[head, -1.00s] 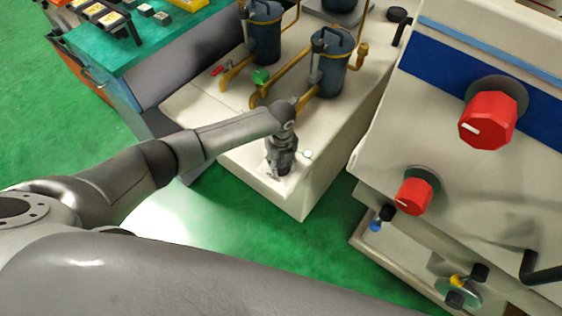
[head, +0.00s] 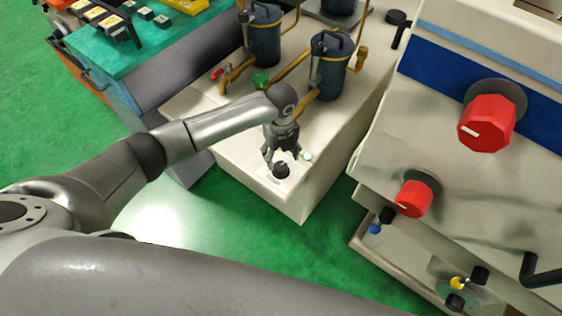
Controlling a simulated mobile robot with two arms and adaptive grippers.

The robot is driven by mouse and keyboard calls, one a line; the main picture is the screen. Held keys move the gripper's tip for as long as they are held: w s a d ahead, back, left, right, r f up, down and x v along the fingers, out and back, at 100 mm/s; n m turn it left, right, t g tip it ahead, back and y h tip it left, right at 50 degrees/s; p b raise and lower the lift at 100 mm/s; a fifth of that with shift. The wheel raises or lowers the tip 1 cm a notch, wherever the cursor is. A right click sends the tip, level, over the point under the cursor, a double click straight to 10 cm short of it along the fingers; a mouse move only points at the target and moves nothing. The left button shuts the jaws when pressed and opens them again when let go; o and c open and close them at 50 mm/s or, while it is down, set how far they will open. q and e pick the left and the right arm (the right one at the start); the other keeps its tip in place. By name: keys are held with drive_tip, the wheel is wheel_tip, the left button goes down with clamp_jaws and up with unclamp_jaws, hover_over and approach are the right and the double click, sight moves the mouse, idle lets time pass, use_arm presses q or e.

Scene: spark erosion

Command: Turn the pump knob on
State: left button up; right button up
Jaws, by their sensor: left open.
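A small black knob (head: 281,170) sits on a light label plate near the front corner of the white pump cabinet (head: 225,122). My left gripper (head: 279,160) points down just above and behind the knob, with its fingers spread. Whether a finger touches the knob I cannot tell. A small pale round button or lamp (head: 306,156) is to the right of the knob. The knob's pointer is too small to read. My right gripper is not in view.
A machine with large red knobs (head: 487,123) is at the right. A teal bench (head: 130,50) with tools is at the upper left. The green floor in front is clear.

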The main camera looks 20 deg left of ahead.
sight(281, 166)
use_arm(q)
wheel_tip(281, 166, up, 6)
drive_tip(key=shift+f, duration=0.15)
idle(0.5)
